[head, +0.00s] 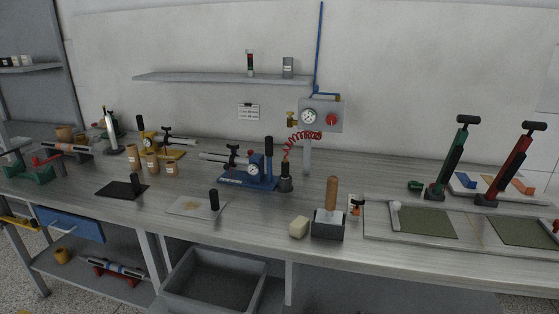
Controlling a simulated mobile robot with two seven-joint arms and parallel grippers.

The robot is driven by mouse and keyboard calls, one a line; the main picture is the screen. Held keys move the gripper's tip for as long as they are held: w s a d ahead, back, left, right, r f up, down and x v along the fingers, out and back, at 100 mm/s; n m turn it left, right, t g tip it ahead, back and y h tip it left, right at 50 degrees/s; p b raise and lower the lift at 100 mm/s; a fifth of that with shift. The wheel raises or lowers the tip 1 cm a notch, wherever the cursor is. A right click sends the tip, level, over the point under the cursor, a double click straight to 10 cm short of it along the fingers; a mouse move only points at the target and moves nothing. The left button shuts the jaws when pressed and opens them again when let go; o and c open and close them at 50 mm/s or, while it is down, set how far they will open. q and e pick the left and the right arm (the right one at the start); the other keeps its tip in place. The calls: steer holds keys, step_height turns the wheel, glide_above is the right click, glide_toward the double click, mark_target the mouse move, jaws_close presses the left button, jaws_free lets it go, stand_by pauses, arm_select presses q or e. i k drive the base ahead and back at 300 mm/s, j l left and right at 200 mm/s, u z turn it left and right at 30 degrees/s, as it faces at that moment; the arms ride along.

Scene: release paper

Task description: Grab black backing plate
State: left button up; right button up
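A flat black plate (115,189) lies on the grey workbench (270,212) left of the middle, near its front edge. Neither of my grippers is in view.
Behind the black plate stand several tan cylinders (171,162) and a yellow device (150,143). A blue gauge device (255,172) sits mid-bench. A wooden-handled block (328,222) stands near the front edge. A grey bin (214,285) is below the bench.

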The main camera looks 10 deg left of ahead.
mark_target(132, 191)
steer(key=u, duration=1.35)
